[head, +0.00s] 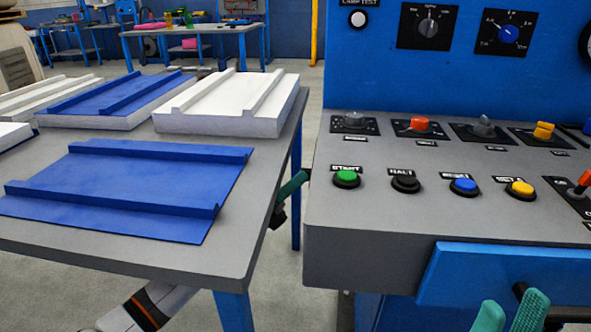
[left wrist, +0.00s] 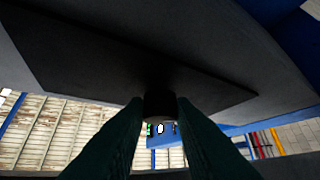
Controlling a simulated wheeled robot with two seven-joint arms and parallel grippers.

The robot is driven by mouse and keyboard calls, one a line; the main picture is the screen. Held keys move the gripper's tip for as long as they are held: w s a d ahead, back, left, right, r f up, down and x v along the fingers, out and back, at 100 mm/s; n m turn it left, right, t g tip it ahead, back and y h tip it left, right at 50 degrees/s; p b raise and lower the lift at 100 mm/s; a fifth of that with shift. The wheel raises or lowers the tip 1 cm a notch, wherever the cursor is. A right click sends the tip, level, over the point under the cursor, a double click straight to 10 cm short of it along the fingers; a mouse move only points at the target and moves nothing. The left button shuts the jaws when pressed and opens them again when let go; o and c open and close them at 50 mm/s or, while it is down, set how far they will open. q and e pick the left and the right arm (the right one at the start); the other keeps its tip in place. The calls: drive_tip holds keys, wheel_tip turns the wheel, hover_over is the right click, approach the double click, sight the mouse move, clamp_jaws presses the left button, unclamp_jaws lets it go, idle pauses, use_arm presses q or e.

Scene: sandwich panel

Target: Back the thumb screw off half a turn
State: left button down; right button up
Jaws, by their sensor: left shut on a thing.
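The thumb screw (left wrist: 160,105) shows in the left wrist view as a dark, round knob against a black plate, in deep shadow. My left gripper (left wrist: 160,118) is shut on it, one finger on each side. In the head view the teal fingers of my left gripper (head: 292,187) show in the gap between the table and the grey console, at the console's left side; the screw is hidden there. My right gripper (head: 513,304) is at the bottom right, before the console's blue front, its two teal fingers apart with nothing seen between them.
The console (head: 400,245) carries buttons and knobs on top, with a blue upright panel (head: 370,70) behind. A black bar (head: 568,314) is beside my right gripper. The grey table (head: 120,250) at left holds a blue ribbed panel (head: 130,180) and white blocks (head: 235,100).

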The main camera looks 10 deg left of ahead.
use_arm(q)
drive_tip(key=shift+n+t, duration=0.3)
drive_tip(key=shift+t, duration=0.1)
drive_tip(key=c, duration=1.2)
unclamp_jaws()
drive_tip(key=p+v, duration=0.2)
drive_tip(key=v, duration=1)
drive_tip(key=shift+a, duration=0.15)
drive_tip(key=shift+r, duration=0.15)
